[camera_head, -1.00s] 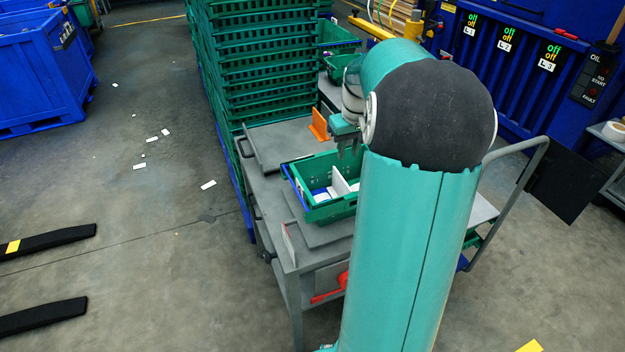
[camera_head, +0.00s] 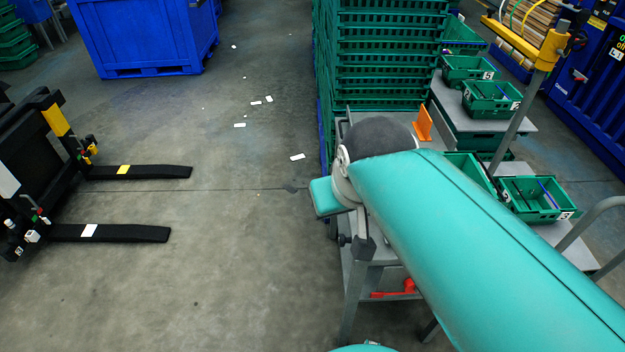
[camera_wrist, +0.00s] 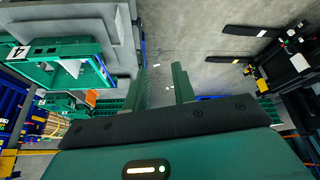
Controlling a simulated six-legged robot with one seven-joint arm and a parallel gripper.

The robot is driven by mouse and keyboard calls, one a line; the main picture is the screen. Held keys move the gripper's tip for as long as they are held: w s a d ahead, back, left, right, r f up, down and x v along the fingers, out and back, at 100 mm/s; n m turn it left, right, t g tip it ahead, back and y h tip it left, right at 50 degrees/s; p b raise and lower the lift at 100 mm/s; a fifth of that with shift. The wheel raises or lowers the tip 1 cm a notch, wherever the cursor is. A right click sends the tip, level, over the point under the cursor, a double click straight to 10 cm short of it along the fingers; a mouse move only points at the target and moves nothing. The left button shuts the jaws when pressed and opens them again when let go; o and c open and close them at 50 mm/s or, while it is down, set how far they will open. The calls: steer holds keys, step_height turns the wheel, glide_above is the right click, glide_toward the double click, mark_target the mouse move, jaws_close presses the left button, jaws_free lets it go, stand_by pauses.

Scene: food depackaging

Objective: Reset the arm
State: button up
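My teal arm reaches across the head view from the lower right, its end above the left edge of the grey trolley (camera_head: 354,290). The fingertips are hidden in that view. In the wrist view my gripper (camera_wrist: 161,82) has its two green fingers apart, with bare floor showing between them and nothing held. A green crate labelled 4 (camera_wrist: 75,48) shows at the upper left of the wrist view, apart from the fingers.
A tall stack of green crates (camera_head: 385,60) stands behind the trolley. Small green crates (camera_head: 535,198) sit on the right. A black forklift (camera_head: 40,150) with two forks is at left, a blue bin (camera_head: 145,35) at the back. Open floor with white scraps lies between.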

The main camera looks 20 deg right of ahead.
steer(key=shift+s+a+f+y, duration=0.15)
steer(key=shift+s+a+f, duration=0.1)
steer(key=shift+s+a, duration=0.3)
steer(key=shift+s+a+f+y, duration=0.15)
steer(key=shift+s+a+f, duration=0.05)
steer(key=shift+s+a, duration=0.35)
stand_by(0.4)
